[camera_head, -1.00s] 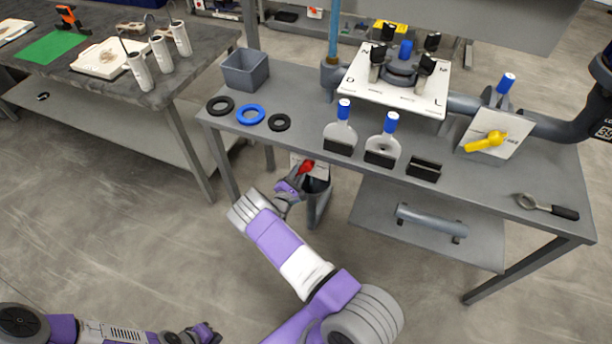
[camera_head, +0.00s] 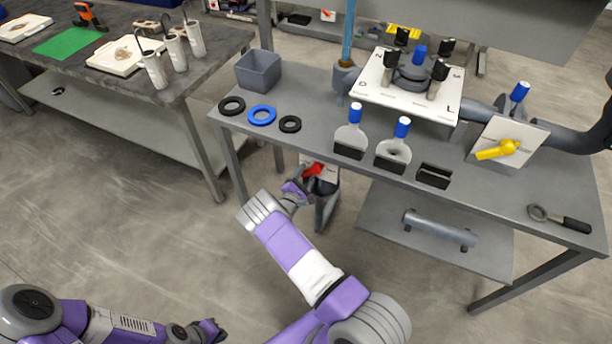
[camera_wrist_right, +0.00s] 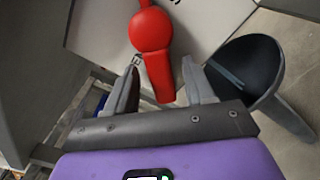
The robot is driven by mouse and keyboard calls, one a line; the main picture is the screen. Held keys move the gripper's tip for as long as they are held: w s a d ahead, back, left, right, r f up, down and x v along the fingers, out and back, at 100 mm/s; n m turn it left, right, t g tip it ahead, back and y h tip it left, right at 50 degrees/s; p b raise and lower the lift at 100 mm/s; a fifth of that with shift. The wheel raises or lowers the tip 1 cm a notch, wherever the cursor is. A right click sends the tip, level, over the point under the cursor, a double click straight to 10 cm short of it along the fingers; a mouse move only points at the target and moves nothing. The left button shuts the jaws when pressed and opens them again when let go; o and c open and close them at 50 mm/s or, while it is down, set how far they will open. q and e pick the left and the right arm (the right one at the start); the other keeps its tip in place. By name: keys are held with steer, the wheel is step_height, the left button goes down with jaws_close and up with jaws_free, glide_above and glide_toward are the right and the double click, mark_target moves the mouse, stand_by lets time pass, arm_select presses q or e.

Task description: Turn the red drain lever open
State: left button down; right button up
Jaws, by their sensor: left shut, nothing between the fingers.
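The red drain lever (camera_head: 314,169) is under the front edge of the bench in the head view, on a white plate (camera_head: 331,172). In the right wrist view the lever (camera_wrist_right: 153,45) has a round hub and a handle that points down between my fingers. My right gripper (camera_wrist_right: 163,87) is open, with one finger on each side of the handle's end; I see gaps and cannot tell any contact. In the head view my right gripper (camera_head: 298,188) is just below the lever. My left gripper (camera_head: 215,328) is shut and empty at the bottom left, far from the lever.
A dark, open funnel-like container (camera_wrist_right: 245,68) is right of the lever. The grey bench (camera_head: 325,110) above carries rings, a grey bin (camera_head: 258,70), blue-topped paddles and a yellow lever (camera_head: 498,150). A bench leg (camera_head: 234,170) stands to the left. The floor in front is free.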

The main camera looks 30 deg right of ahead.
steer(key=p+v, duration=0.2)
steer(key=v, duration=0.5)
steer(key=shift+s+a, duration=0.2)
stand_by(0.4)
